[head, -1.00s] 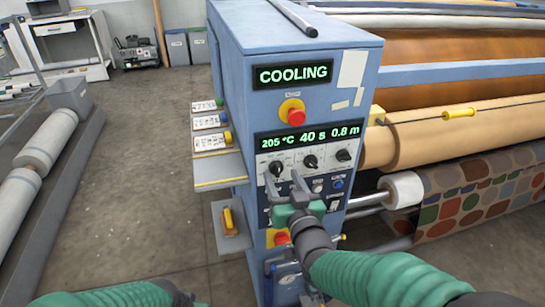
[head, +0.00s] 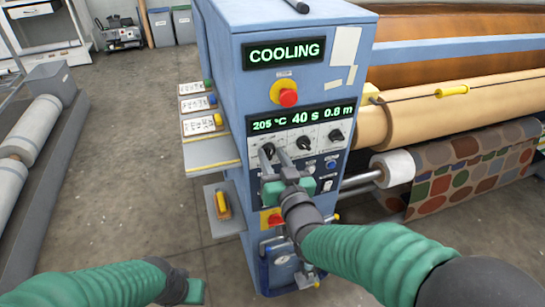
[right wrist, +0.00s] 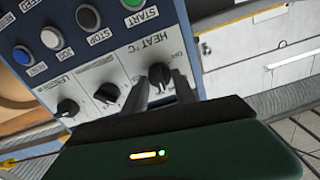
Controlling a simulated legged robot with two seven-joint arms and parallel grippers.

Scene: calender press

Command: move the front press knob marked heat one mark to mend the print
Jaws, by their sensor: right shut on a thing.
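The heat knob (head: 268,149) is the leftmost of three black knobs on the press's front panel in the head view. In the right wrist view the knob (right wrist: 159,74) sits beside the printed "HEAT °C". My right gripper (head: 274,156) is shut on this knob, one finger on each side, partly hiding it. The green display (head: 302,118) above reads 205 °C, 40 s and 0.8 m. The upper sign (head: 284,53) reads COOLING. The print (head: 470,170), with coloured blobs on brown, hangs at the right. My left gripper (head: 193,291) is low at left, away from the press; its jaws are unclear.
A red stop button (head: 287,97) sits above the display. Start, stop and other buttons lie below the knobs. Small shelves with label cards (head: 200,106) stick out from the press's left side. A roll rack (head: 40,140) stands at far left, with bare floor between.

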